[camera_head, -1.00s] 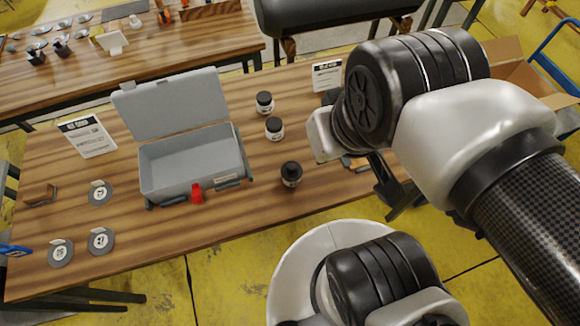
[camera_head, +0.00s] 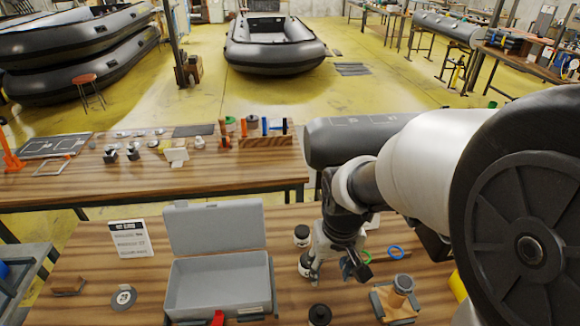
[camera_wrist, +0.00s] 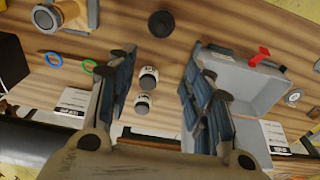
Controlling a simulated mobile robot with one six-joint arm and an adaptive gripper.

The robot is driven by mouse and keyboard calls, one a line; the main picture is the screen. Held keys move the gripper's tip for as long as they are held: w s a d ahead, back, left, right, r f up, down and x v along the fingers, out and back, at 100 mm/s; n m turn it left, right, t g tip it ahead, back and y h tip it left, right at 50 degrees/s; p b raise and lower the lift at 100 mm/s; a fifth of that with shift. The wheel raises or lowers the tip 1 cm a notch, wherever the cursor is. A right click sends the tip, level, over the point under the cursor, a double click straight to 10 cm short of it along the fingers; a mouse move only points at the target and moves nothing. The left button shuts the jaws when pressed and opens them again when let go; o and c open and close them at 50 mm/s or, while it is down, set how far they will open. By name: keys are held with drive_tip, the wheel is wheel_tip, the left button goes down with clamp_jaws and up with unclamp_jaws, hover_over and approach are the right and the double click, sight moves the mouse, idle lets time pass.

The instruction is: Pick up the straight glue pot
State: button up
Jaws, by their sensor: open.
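Three small dark-capped pots stand on the near wooden table, right of the open grey box. The far pot (camera_head: 302,235) and the middle pot (camera_head: 306,265) have pale labels; the near pot (camera_head: 319,314) looks all dark. I cannot tell which is the straight glue pot. My gripper (camera_head: 335,268) is open, just right of the middle pot and partly overlapping it. In the wrist view, the two labelled pots, middle (camera_wrist: 148,78) and far (camera_wrist: 143,103), appear between my spread fingers (camera_wrist: 163,65), with nothing held. The dark pot (camera_wrist: 161,23) shows beyond the fingertips.
The grey box (camera_head: 195,285), with lid raised and a red latch, stands left of the pots. Right of my gripper are blue and green rings (camera_head: 397,252) and a wooden block with a cylinder (camera_head: 393,305). A printed card (camera_head: 131,238) lies behind left.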

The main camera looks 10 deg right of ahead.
drive_tip(key=o, duration=0.4)
drive_tip(key=shift+g, duration=0.5)
drive_tip(key=f, duration=0.2)
drive_tip(key=w+f, duration=0.1)
drive_tip(key=f, duration=0.1)
drive_tip(key=w+f, duration=0.1)
drive_tip(key=f, duration=0.1)
drive_tip(key=shift+f, duration=0.15)
drive_tip(key=b, duration=0.3)
approach(321, 311)
drive_tip(key=f, duration=0.3)
drive_tip(key=w+f, duration=0.1)
drive_tip(key=f, duration=0.1)
drive_tip(key=shift+f, duration=0.1)
drive_tip(key=shift+s+f+b, duration=0.25)
drive_tip(key=shift+f+b, duration=0.4)
drive_tip(key=shift+f, duration=0.65)
drive_tip(key=shift+s+f+b, duration=0.2)
drive_tip(key=shift+f+b, duration=0.4)
drive_tip(key=shift+f, duration=0.65)
